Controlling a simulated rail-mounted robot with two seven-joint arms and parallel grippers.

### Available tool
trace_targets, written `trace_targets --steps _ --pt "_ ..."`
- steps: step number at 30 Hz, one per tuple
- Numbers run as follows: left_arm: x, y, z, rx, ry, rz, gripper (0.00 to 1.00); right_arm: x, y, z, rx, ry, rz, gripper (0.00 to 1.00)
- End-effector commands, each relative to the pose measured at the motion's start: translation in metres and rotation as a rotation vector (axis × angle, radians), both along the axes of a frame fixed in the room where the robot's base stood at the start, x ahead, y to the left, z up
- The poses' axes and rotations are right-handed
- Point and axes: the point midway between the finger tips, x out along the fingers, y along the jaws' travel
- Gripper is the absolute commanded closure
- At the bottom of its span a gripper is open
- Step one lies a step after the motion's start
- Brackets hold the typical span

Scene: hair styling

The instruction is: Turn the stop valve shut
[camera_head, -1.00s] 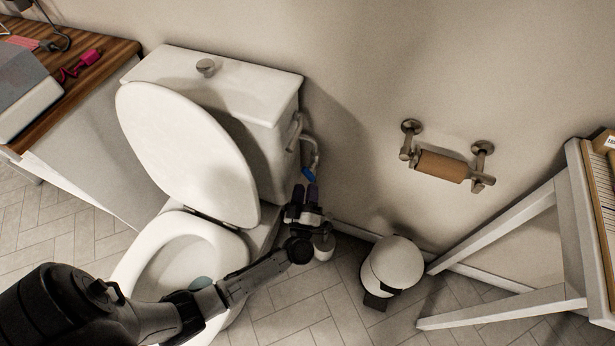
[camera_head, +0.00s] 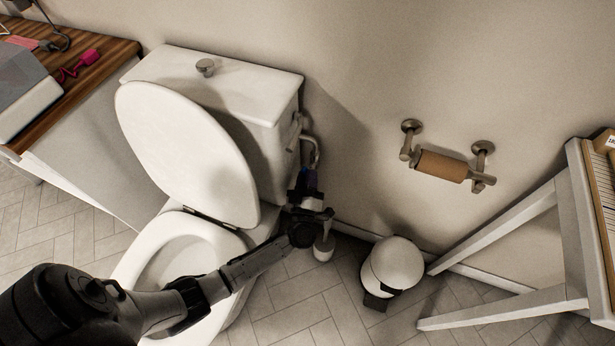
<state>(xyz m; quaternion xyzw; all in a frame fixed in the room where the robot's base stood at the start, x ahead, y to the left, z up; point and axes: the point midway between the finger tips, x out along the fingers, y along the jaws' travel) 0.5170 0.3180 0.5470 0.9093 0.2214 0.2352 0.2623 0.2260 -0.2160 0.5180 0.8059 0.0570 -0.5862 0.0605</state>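The stop valve, with a blue handle (camera_head: 306,171), sits low on the wall beside the toilet tank, under a curved metal supply pipe (camera_head: 315,148). My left gripper (camera_head: 307,184) is right at the valve, with its fingers pointing up at the handle. The gripper hides most of the blue handle. The fingers are small and dark here, so I cannot tell whether they are open or closed on it. My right gripper does not show.
The toilet (camera_head: 185,150) with raised lid stands left of the gripper, and my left arm crosses over its bowl. A toilet brush holder (camera_head: 324,250) stands just below the gripper.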

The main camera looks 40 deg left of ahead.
Motion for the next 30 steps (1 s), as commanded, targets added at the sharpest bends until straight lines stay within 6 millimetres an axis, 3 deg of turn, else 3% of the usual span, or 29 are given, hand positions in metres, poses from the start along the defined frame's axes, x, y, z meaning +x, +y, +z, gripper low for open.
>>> trace_targets --steps 6,17,30 --pt "0.000 0.000 0.000 -0.001 0.000 0.001 1.00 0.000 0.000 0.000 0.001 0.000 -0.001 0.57" --pt "0.000 -0.001 0.001 -0.077 -0.025 0.002 1.00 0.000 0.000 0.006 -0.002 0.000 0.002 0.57" --pt "0.000 -0.002 0.003 -0.435 -0.155 0.002 1.00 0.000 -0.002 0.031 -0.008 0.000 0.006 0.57"
